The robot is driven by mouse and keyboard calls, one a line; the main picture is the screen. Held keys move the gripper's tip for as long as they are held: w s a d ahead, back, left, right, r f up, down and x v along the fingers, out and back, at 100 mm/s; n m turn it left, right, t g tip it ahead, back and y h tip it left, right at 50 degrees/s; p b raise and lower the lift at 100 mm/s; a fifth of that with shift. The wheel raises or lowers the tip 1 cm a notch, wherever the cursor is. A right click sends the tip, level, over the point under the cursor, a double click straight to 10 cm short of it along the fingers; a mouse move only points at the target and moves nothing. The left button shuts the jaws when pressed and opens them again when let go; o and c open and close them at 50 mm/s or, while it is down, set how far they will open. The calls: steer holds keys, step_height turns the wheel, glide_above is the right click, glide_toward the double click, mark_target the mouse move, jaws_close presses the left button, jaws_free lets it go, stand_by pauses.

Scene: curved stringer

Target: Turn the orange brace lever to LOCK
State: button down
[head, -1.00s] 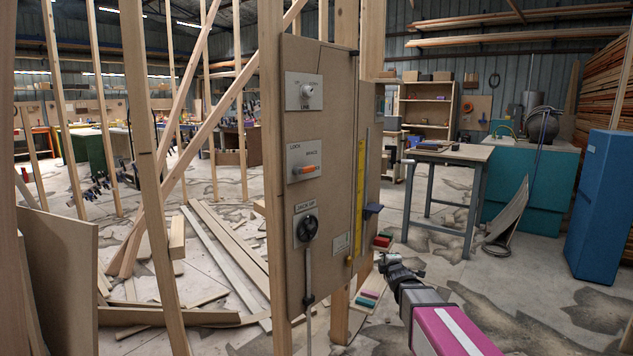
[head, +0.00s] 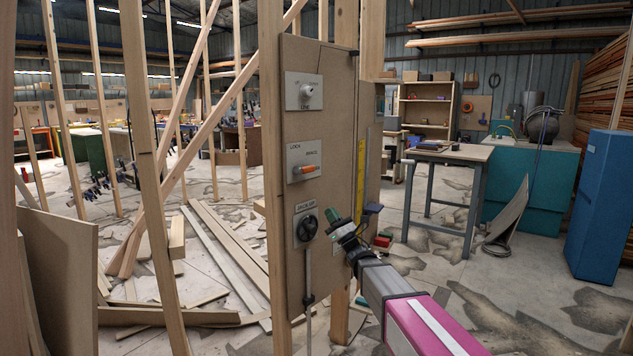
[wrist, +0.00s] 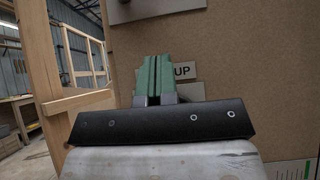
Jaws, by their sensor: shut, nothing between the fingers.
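My gripper (head: 336,222) has green fingers and is shut and empty. It is below and to the right of the lever, apart from it. In the wrist view the green fingers (wrist: 154,76) stand together in front of the panel, beside a label reading UP. The lever does not show clearly in the wrist view.
A LINE knob (head: 307,91) is above the lever on the panel (head: 332,135). A black round knob (head: 307,228) with a rod is below. A yellow strip (head: 359,190) and a blue-grey ledge (head: 373,209) are at the right. Wooden studs (head: 271,130) flank the panel.

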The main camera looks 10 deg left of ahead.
mark_target(304, 169)
stand_by(0.3)
steer(key=shift+s+d+r+x, duration=0.2)
steer(key=shift+d+r+x, duration=0.1)
steer(key=shift+x, duration=1.85)
steer(key=shift+s+d+r+x, duration=0.15)
steer(key=shift+d+r+x, duration=0.15)
steer(key=shift+x, duration=1.85)
steer(key=shift+s+d+r+x, duration=0.2)
steer(key=shift+r+x, duration=0.15)
steer(key=shift+x, duration=1.8)
steer(key=shift+g, duration=0.3)
steer(key=shift+w+r+n+g+y, duration=0.15)
steer(key=shift+n+g+y, duration=0.2)
steer(key=shift+n, duration=0.45)
